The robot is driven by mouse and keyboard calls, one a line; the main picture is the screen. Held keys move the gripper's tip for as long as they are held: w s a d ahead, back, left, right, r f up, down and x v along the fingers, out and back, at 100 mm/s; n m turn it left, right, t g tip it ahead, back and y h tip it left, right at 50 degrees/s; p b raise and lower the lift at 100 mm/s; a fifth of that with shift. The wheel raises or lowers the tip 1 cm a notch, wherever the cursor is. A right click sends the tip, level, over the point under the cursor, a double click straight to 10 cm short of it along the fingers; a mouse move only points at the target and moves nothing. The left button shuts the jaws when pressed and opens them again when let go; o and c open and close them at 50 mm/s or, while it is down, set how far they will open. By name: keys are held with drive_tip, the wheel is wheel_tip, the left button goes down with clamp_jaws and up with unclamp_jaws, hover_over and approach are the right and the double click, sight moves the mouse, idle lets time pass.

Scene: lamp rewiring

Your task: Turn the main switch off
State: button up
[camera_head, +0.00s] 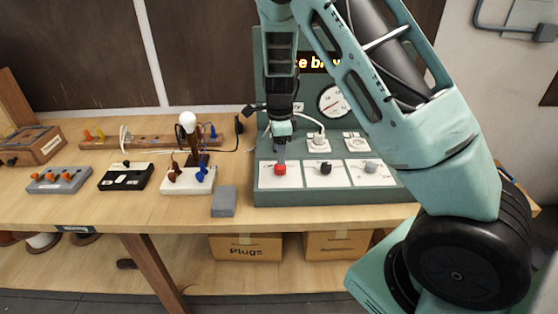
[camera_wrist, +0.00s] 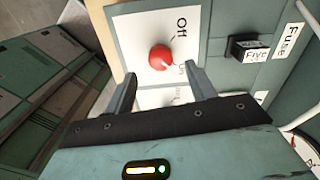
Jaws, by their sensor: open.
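The main switch appears to be the red knob (camera_head: 280,169) on the left white plate of the teal panel (camera_head: 264,110). In the wrist view the red knob (camera_wrist: 160,57) sits on a white plate marked "Off", with a second, partly hidden label nearby. I cannot tell which mark the knob points to. My gripper (camera_head: 280,150) is just above the red knob, pointing down. In the wrist view my gripper (camera_wrist: 163,80) is open and empty, its two fingers apart, with the knob showing beyond and between the tips.
A black knob (camera_head: 319,168) and a grey knob (camera_head: 370,167) sit to the right on the same panel. A white plug (camera_head: 318,142) and a dial (camera_head: 334,102) are above. A grey block (camera_head: 223,201) and a bulb stand (camera_head: 188,122) are to the left.

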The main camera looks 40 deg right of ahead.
sight(280, 169)
drive_tip(key=shift+f, duration=2.45)
drive_tip(key=c, duration=1)
